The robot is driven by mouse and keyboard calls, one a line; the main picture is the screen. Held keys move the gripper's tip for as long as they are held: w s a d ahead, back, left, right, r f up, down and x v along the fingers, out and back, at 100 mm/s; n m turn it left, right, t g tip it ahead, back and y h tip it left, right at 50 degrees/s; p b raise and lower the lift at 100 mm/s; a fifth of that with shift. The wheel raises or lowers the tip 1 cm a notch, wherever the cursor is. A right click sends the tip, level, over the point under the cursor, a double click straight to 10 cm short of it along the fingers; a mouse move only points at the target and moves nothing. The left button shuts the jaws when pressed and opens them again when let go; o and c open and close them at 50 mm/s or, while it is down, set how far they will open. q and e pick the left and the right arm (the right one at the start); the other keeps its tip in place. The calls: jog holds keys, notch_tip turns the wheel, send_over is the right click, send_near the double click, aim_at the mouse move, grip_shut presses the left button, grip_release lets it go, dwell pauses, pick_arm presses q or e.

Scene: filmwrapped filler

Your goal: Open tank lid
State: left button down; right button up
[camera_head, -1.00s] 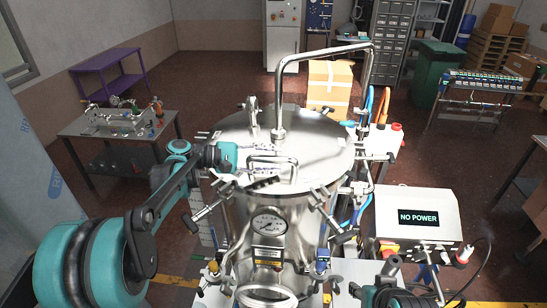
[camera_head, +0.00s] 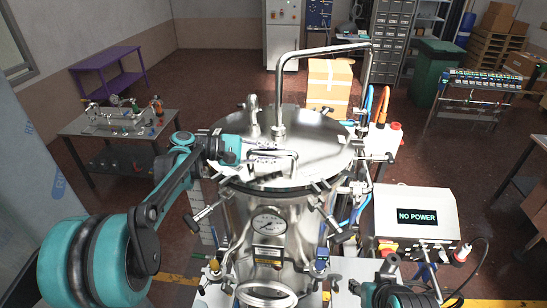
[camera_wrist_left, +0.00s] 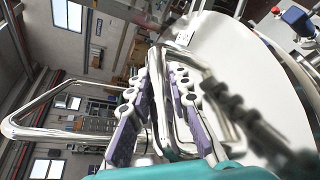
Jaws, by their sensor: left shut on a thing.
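The steel tank (camera_head: 240,215) stands in the middle of the head view, with a gauge on its front. Its round, shiny lid (camera_head: 325,150) sits on top, its front edge slightly raised. A bent steel pipe (camera_head: 280,90) rises from the lid. My left gripper (camera_head: 268,158) reaches in from the left, shut on the lid handle (camera_head: 295,168) near the front of the lid. In the left wrist view the purple-grey finger pads (camera_wrist_left: 157,105) close around the handle bar. The fingers of my right gripper do not show; only part of my right arm shows at the bottom.
Clamps (camera_head: 322,187) stick out around the tank rim. A control box (camera_head: 415,217) reading NO POWER stands to the right. A cardboard box (camera_head: 329,84) is behind the tank, and a metal bench (camera_head: 90,124) stands at the left. Open floor lies behind.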

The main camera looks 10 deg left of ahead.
pick_arm(q)
jog(key=w+r+p, duration=0.4)
jog(key=w+r, duration=0.1)
jog(key=r, duration=0.6)
jog(key=w+r+p, duration=0.5)
jog(key=w+r, duration=0.1)
jog(key=r, duration=0.6)
jog(key=shift+w+n, duration=0.3)
jog(key=shift+r, duration=0.1)
jog(key=c, duration=1.5)
grip_release()
jog(key=shift+o, duration=0.5)
jog(key=shift+w, duration=0.1)
jog(key=shift+a, duration=0.1)
jog(key=v, duration=1.1)
jog(key=shift+a+r, duration=0.25)
jog(key=shift+a, duration=0.1)
